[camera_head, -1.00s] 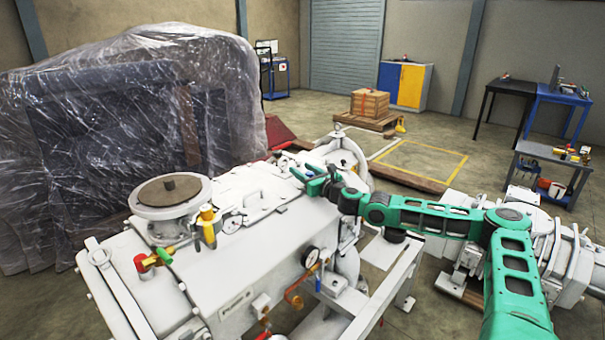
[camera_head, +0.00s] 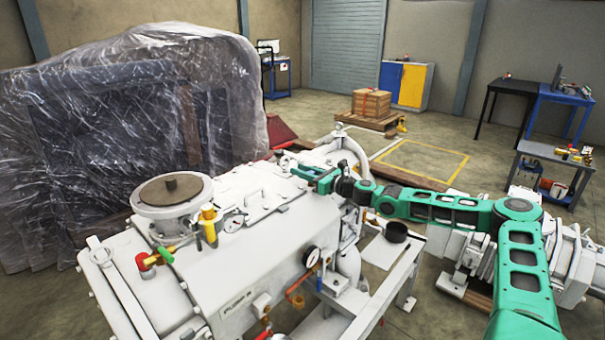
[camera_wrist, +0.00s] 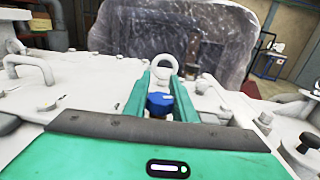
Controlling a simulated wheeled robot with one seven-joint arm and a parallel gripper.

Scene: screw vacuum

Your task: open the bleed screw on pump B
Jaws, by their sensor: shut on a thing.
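Pump B (camera_head: 275,240) is a large white machine with a "PUMP B" label (camera_head: 237,300) on its near side. My green gripper (camera_head: 308,175) is at the far right part of its top. In the wrist view, its two green fingers (camera_wrist: 162,88) are shut on a blue screw head (camera_wrist: 160,103), one finger on each side. The screw's shank and seat are hidden. A white lifting eye (camera_wrist: 165,64) stands just beyond the fingertips. In the head view, the blue screw head is not visible.
A round flange (camera_head: 172,195), a yellow-handled valve (camera_head: 209,222) and a red-and-green valve (camera_head: 152,262) stand on the pump's left top. A pressure gauge (camera_head: 311,256) is at its front. A plastic-wrapped machine (camera_head: 120,140) is behind. White pipework (camera_head: 580,260) lies right of my arm.

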